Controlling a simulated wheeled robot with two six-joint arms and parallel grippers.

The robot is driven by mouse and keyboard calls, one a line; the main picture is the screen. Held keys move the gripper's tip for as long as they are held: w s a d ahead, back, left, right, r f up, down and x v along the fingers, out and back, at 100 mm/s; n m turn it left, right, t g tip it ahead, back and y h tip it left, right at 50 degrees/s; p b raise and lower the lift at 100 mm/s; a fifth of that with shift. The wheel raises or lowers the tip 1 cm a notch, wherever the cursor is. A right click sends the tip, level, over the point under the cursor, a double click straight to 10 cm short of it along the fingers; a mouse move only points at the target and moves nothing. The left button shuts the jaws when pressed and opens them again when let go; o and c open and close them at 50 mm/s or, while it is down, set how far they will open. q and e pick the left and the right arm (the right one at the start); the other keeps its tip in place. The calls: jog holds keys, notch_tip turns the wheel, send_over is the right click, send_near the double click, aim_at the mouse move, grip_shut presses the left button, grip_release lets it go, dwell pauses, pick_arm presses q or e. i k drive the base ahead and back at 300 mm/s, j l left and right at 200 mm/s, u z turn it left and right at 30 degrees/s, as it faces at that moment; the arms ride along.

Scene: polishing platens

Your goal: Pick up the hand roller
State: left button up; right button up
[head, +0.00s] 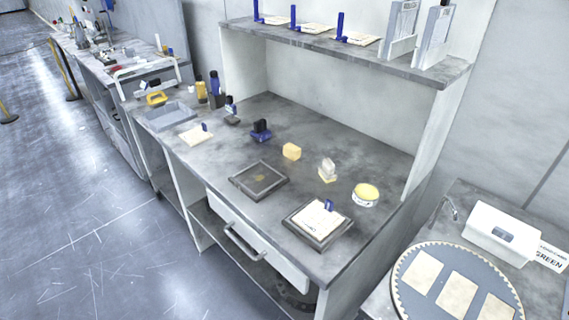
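A small blue and black tool (261,131) stands on the grey workbench (215,160), near its middle. It may be the hand roller, but it is too small to tell for sure. Another small dark item (232,111) with a blue and white upper part stands to its left, towards the back. A yellow and dark hand tool (157,98) lies at the far left end of the bench. Neither of my grippers shows in the head view, and nothing is seen held.
Dark square trays (236,184) (291,221) lie along the front edge. A yellow block (292,151), a clear block (327,168) and a round tin (366,187) stand at the right. A shelf (400,70) overhangs the back. A toothed round platen (408,306) lies at lower right.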

aim_at(261, 130)
jog(key=i+j, duration=0.2)
jog(key=j, duration=0.2)
jog(key=i+j+z, duration=0.1)
jog(key=j, duration=0.25)
jog(key=i+j, duration=0.2)
jog(key=j, duration=0.2)
jog(key=i+j+z, duration=0.1)
jog(key=j, duration=0.3)
jog(key=i, duration=0.1)
